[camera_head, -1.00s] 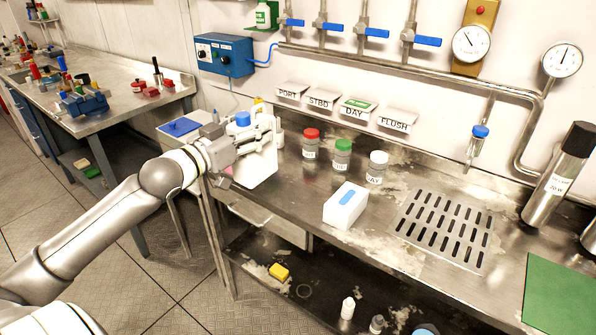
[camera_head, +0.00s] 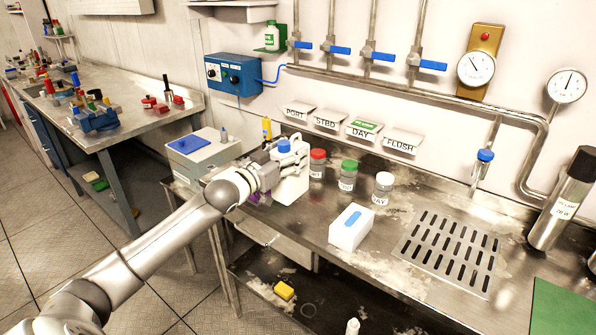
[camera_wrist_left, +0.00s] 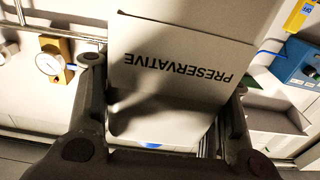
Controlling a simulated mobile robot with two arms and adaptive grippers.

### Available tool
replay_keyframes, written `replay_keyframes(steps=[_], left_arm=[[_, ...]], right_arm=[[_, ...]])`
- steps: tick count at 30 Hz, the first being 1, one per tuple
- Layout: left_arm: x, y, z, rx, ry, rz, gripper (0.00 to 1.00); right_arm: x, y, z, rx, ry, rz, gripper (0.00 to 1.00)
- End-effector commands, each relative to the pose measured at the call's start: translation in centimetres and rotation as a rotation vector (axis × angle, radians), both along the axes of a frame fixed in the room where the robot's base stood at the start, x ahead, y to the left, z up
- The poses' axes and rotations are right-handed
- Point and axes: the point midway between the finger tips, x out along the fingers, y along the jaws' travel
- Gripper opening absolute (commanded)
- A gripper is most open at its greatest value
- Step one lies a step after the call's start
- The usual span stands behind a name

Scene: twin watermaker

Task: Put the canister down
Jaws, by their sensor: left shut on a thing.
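The canister is white with a blue cap; in the head view the canister (camera_head: 291,186) is at the left end of the steel counter, beside the red-lidded jar. My left gripper (camera_head: 272,170) is shut on the canister from its left side. In the left wrist view the canister (camera_wrist_left: 182,62) fills the space between the fingers of my left gripper (camera_wrist_left: 165,125), with "PRESERVATIVE" printed on it, upside down in that view. The canister looks upright. I cannot tell whether its base touches the counter. My right gripper is not in view.
Jars with red (camera_head: 317,163), green (camera_head: 347,176) and white (camera_head: 383,187) lids stand right of the canister. A white box with a blue strip (camera_head: 350,228) sits in front of them. A slotted drain (camera_head: 448,250) lies further right. A grey case (camera_head: 203,153) stands at left.

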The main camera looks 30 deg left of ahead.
Motion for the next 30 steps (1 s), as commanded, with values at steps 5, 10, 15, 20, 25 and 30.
replay_keyframes(steps=[5, 10, 15, 20, 25, 30], left_arm=[[2.0, -0.3, -1.8, -0.002, -0.009, -0.001, 0.00], [2.9, -0.3, -3.0, -0.001, -0.010, -0.001, 0.00], [3.4, -0.4, -3.6, 0.000, -0.010, -0.002, 0.00], [3.6, -0.4, -5.6, -0.002, -0.006, -0.001, 0.00], [3.6, -0.4, -6.9, 0.000, -0.009, -0.002, 0.00], [3.6, -0.4, -7.0, 0.000, -0.009, -0.002, 0.00]], right_arm=[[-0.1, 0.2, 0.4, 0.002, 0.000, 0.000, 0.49], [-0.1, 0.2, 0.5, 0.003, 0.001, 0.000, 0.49], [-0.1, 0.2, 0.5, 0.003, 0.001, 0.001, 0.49], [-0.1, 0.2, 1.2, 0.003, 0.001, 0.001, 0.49], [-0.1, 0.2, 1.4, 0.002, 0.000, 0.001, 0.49], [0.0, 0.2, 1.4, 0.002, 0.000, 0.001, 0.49]])
